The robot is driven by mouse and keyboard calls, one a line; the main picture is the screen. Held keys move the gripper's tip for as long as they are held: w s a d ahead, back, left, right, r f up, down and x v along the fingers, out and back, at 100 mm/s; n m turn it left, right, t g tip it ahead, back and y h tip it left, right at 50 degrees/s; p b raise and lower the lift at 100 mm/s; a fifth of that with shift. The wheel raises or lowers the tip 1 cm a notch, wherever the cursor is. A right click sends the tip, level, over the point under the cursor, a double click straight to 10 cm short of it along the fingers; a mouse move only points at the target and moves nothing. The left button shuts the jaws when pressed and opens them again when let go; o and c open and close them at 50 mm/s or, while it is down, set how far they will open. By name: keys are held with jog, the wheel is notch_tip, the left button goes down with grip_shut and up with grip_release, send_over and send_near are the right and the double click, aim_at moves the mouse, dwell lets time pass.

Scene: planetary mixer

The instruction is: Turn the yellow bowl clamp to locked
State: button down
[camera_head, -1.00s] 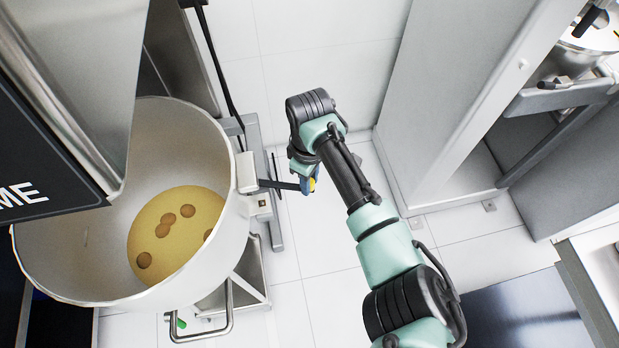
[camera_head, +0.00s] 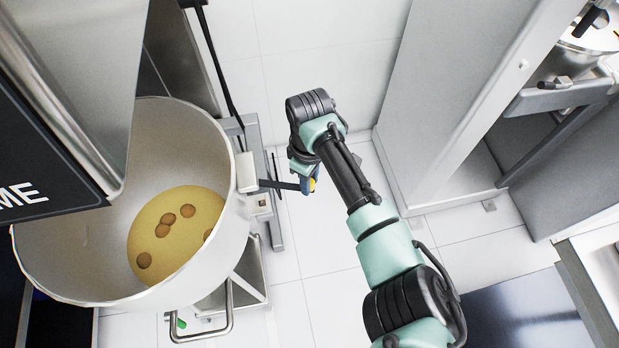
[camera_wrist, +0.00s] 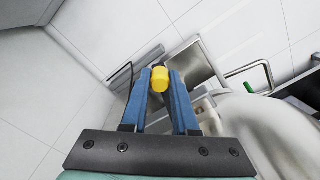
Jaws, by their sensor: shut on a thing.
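The yellow bowl clamp (camera_wrist: 159,78) shows in the wrist view as a rounded yellow knob between the two blue fingertips of my gripper (camera_wrist: 160,80). My gripper is shut on it. In the head view, the yellow end (camera_head: 312,184) shows only as a small patch beside my gripper (camera_head: 307,184). A dark lever (camera_head: 277,184) runs from it leftward to the bracket on the right side of the large white bowl (camera_head: 232,205). The lever lies nearly level in the picture. The inside of the clamp's joint is not visible.
The bowl holds yellow batter (camera_head: 185,230) with several brown round pieces. A metal loop handle (camera_head: 230,318) is below the bowl. A tall grey cabinet (camera_head: 480,80) stands to the right of my arm. Tiled floor (camera_head: 315,265) is clear between bowl and cabinet.

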jog(key=shift+r, duration=0.1)
jog(key=s+a+m+p, duration=0.3)
jog(key=s+m+p, duration=0.3)
jog(key=p, duration=0.5)
jog(key=shift+s+a+m+p, duration=0.3)
jog(key=shift+s+a+m, duration=0.1)
jog(key=shift+m, duration=0.6)
jog(key=c, duration=0.7)
grip_release()
